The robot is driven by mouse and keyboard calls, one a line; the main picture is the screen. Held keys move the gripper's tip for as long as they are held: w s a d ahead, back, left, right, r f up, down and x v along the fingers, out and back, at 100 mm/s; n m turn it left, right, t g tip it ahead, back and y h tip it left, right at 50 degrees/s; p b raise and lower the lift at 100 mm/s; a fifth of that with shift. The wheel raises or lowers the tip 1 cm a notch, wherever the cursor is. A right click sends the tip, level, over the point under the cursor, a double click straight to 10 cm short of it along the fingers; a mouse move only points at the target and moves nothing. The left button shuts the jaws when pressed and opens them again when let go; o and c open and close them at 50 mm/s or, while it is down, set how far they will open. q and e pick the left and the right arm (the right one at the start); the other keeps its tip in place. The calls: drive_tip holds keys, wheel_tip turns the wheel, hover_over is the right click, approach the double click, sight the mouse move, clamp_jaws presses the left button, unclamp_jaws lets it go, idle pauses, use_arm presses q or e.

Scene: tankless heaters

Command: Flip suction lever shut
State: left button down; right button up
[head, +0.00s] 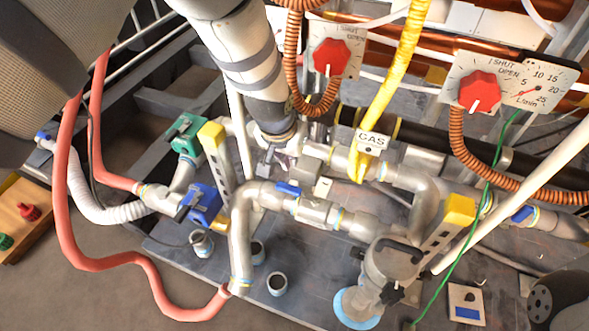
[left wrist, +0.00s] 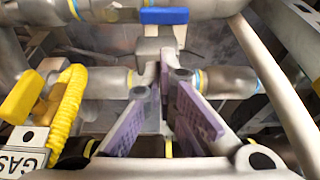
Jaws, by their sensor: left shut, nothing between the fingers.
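My left gripper (head: 276,158) reaches down from the top in the head view, among the silver pipes. Its purple-padded fingers in the left wrist view (left wrist: 168,88) are shut with nothing between them. No label marks the suction lever, so I cannot tell which lever it is. A blue lever (head: 288,187) lies on the pipe just below the gripper; it also shows in the left wrist view (left wrist: 163,16), beyond and apart from the fingertips. Yellow levers (head: 212,140) (head: 455,215) stand to either side. My right gripper is not in view.
Red dials (head: 329,57) (head: 479,92) stand behind. A red hose (head: 130,260) loops at the left.

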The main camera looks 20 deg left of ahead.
sight(289, 189)
use_arm(q)
drive_tip(key=b+x, duration=0.4)
drive_tip(key=x, duration=0.6)
drive_tip(key=shift+a, duration=0.1)
drive_tip(key=shift+r, duration=0.1)
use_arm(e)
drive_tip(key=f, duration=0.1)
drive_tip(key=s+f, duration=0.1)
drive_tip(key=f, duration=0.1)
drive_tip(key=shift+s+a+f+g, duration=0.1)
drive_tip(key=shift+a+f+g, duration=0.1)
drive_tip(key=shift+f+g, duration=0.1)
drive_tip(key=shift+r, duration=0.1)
